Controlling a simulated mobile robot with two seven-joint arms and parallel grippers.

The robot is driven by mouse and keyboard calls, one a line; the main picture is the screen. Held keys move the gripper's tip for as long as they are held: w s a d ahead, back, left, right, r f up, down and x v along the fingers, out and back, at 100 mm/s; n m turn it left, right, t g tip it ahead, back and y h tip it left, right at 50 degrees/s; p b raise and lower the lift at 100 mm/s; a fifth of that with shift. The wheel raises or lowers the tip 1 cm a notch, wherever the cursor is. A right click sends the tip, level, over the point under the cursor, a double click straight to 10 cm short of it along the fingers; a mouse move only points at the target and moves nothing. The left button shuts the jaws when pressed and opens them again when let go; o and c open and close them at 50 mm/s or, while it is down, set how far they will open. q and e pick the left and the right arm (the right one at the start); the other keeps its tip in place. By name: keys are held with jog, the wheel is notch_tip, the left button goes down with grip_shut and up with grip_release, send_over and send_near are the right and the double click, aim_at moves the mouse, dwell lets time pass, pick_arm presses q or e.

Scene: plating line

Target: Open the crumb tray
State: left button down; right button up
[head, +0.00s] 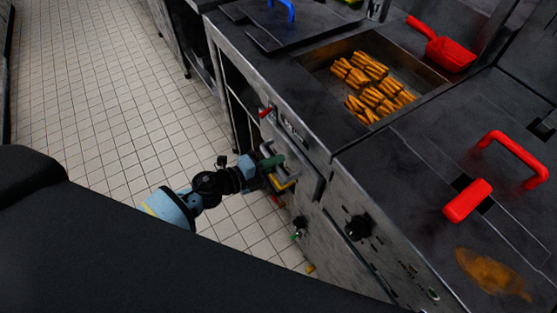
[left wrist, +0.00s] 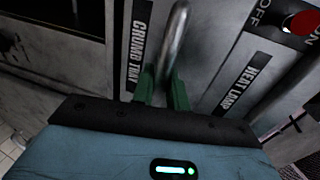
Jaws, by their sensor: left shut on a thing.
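The crumb tray's label (left wrist: 139,45) is on a grey front panel in the left wrist view. A metal bar handle (left wrist: 176,38) stands out beside the label. My left gripper (left wrist: 161,90) has its green fingers on either side of the handle's near end and is shut on it. In the head view my left gripper (head: 273,166) is at the front face of the fry station, low below the counter edge. The arm and fingers hide part of the tray front, and I cannot tell how far the tray is out. My right gripper is not in view.
A heat lamp label (left wrist: 245,84) and a red switch knob (left wrist: 303,23) are right of the handle. Above is a basin of fries (head: 372,85) with a red scoop (head: 447,50). A black knob (head: 358,228) juts from the front. The tiled floor (head: 110,90) is clear.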

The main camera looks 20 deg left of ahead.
pick_arm(q)
jog(key=f+v, duration=0.3)
jog(key=v, duration=1.1)
jog(key=s+f+b+v, duration=0.1)
jog(key=f+v, duration=0.2)
jog(key=v, duration=1.1)
jog(key=shift+a, duration=0.4)
jog(key=c, duration=1.5)
grip_release()
jog(key=shift+s, duration=0.1)
jog(key=v, duration=0.7)
jog(key=shift+s+a+r, duration=0.1)
jog(key=shift+s+a, duration=0.15)
